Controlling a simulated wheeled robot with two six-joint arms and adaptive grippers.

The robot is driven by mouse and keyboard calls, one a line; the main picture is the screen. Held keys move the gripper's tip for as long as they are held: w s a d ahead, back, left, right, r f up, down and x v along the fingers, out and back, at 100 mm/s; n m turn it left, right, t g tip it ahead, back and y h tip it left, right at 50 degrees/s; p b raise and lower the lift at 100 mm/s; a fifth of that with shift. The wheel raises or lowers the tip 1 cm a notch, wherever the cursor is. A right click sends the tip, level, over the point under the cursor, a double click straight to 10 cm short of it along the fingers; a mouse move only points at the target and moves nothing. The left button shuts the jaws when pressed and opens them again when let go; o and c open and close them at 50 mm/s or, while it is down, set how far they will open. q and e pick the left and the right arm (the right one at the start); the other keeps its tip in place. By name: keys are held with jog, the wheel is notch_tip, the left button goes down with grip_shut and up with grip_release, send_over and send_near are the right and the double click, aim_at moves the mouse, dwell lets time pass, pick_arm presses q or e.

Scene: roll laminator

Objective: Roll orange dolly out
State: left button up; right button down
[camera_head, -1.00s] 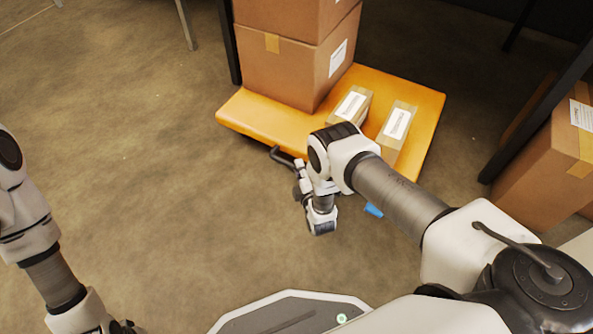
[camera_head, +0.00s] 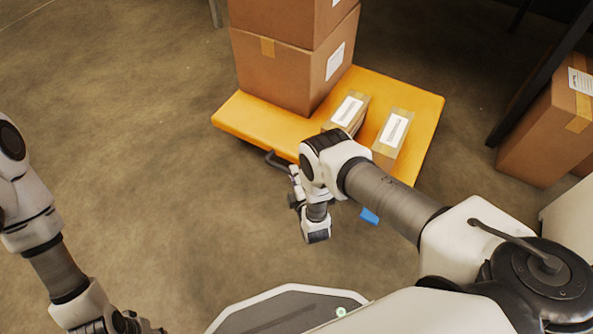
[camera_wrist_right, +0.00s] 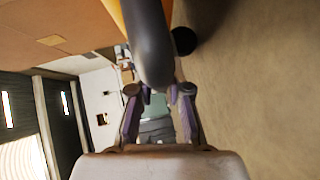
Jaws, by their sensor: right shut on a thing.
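The orange dolly (camera_head: 424,133) is a flat platform on the floor in the upper middle of the head view. It carries a stack of large brown boxes (camera_head: 272,72) and two small labelled parcels (camera_head: 345,113). A dark handle (camera_head: 277,158) sticks out from its near edge. My right gripper (camera_head: 292,172) is at this handle, partly hidden by its own wrist. In the right wrist view, the handle (camera_wrist_right: 150,50) runs down between the fingers of my right gripper (camera_wrist_right: 160,92), which is shut on it. My left gripper (camera_head: 135,325) is at the bottom edge, mostly cut off.
At right, brown boxes (camera_head: 552,125) stand beside a dark slanted post (camera_head: 540,85). A grey leg (camera_head: 215,12) shows at the top. A small blue thing (camera_head: 369,216) shows beside my right arm. The floor (camera_head: 140,150) at left is clear.

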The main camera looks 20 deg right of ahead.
jog(key=shift+s+a, duration=0.1)
jog(key=shift+a, duration=0.1)
jog(key=c, duration=1.1)
grip_release()
jog(key=shift+s, duration=0.1)
jog(key=s+a+r, duration=0.1)
jog(key=s, duration=1)
jog(key=shift+s+a+r, duration=0.15)
jog(key=shift+s+r, duration=0.15)
jog(key=shift+r, duration=0.05)
